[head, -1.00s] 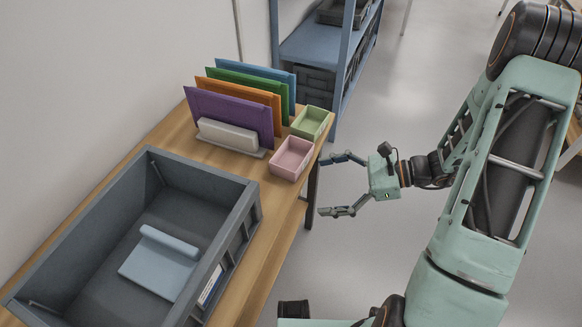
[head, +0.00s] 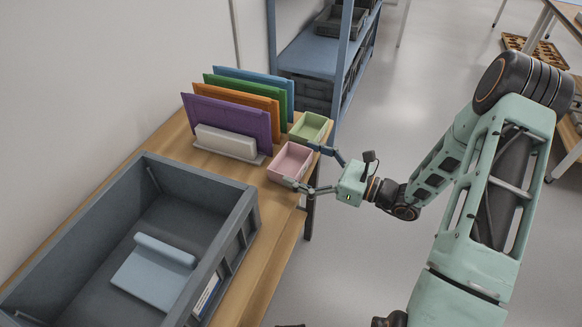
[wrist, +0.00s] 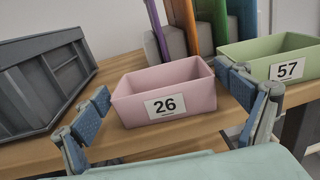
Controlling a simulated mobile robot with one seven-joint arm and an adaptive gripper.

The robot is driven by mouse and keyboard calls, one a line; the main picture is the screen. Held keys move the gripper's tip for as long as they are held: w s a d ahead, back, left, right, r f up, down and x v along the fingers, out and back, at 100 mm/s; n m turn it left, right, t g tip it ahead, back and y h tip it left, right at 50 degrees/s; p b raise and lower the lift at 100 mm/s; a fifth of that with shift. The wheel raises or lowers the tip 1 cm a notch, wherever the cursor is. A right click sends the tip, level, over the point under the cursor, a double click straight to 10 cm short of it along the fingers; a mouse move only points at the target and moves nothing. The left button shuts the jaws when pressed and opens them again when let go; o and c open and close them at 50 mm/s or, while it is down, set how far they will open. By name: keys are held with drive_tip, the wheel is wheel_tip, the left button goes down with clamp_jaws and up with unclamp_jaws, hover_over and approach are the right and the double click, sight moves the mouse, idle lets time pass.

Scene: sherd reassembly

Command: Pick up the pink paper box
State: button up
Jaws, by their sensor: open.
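The pink paper box (head: 289,164) is a small open-topped box near the table's right edge. In the wrist view the pink box (wrist: 165,90) shows a label reading 26 and its inside looks empty. My gripper (head: 302,169) is open, with its fingers reaching over the table edge towards the box. In the wrist view one finger of my gripper (wrist: 170,112) is at the box's left front and the other at its right front. Whether either finger touches the box I cannot tell.
A green box (head: 310,128) labelled 57 stands close behind the pink one, near my right finger in the wrist view. Upright coloured panels in a white holder (head: 226,140) stand to the left. A large grey crate (head: 205,190) fills the table's front, with a light blue piece inside.

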drive_tip(key=shift+x, duration=1.45)
drive_tip(key=shift+f, duration=0.1)
drive_tip(key=shift+c, duration=0.6)
